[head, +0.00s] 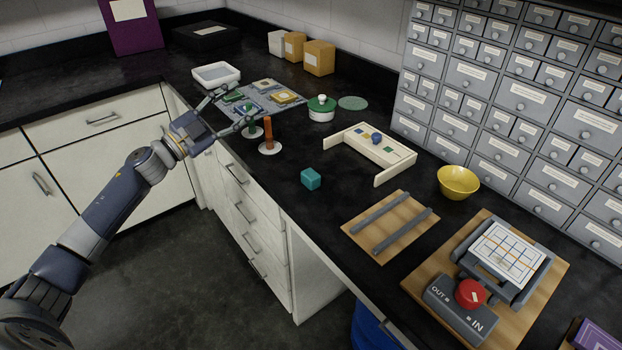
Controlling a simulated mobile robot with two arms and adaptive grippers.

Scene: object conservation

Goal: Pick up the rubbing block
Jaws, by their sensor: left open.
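A small teal block (311,179) sits on the black worktop, near its front edge; it is the plainest block in view, but no label shows that it is the rubbing block. My left gripper (240,106) is open, with its fingers spread above the worktop's front edge. It is to the left of and farther back than the teal block, apart from it. Near its fingers are a green-topped piece (252,130) on a pale base and an orange-brown upright post (268,134) on a white disc. I cannot tell whether the fingers touch the green-topped piece. My right gripper is not in view.
A mat with flat pieces (286,94), a white tray (216,83) and a green-lidded pot (321,113) stand behind. A cream rack (394,178), wooden board with rails (370,219), yellow bowl (458,189) and red-knobbed device (469,294) stand right. Worktop around the teal block is clear.

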